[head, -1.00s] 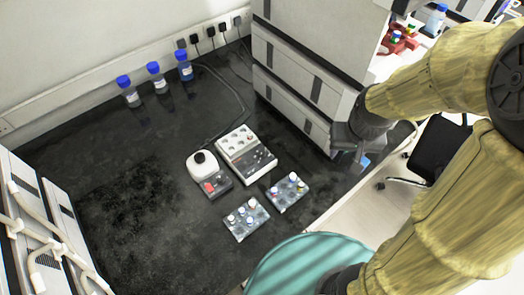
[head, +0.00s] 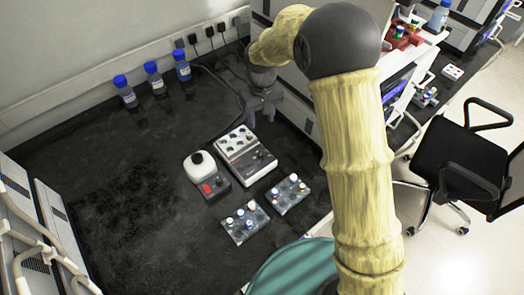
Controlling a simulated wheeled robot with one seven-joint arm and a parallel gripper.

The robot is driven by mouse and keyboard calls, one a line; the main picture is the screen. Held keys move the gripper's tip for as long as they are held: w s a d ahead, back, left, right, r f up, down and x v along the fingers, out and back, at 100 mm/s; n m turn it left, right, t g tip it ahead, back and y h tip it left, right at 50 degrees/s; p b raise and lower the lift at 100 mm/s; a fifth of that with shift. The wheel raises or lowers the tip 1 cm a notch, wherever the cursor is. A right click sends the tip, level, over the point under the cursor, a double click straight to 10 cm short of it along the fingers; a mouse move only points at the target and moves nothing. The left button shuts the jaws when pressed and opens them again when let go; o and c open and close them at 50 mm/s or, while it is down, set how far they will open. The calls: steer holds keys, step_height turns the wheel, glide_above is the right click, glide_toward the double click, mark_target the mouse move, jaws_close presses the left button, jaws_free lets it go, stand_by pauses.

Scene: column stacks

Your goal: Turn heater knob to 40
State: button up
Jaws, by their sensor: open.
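The heater is most likely the light grey box (head: 246,156) on the black bench in the head view; several small dark knobs or holes show on its top and a darker panel on its front. The knob for the task and its numbers are too small to tell apart. My gripper (head: 262,116) is open and empty, just behind and above the back right of this box, pointing down. It is apart from the box as far as I can see. My arm reaches in from the right and hides part of the bench behind.
A white device with a red switch (head: 208,186) stands left of the box. Two racks with small vials (head: 246,222) (head: 288,193) stand in front. Several blue-capped bottles (head: 153,78) line the back wall. Bench at left is clear. A black chair (head: 468,165) stands right.

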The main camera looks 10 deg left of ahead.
mark_target(262, 152)
steer(key=shift+f, duration=0.15)
step_height(262, 152, down, 17)
steer(key=shift+w+f+p, duration=0.1)
steer(key=shift+p, duration=1)
steer(key=shift+s, duration=0.2)
steer(key=shift+c, duration=0.6)
steer(key=shift+w, duration=0.1)
jaws_close()
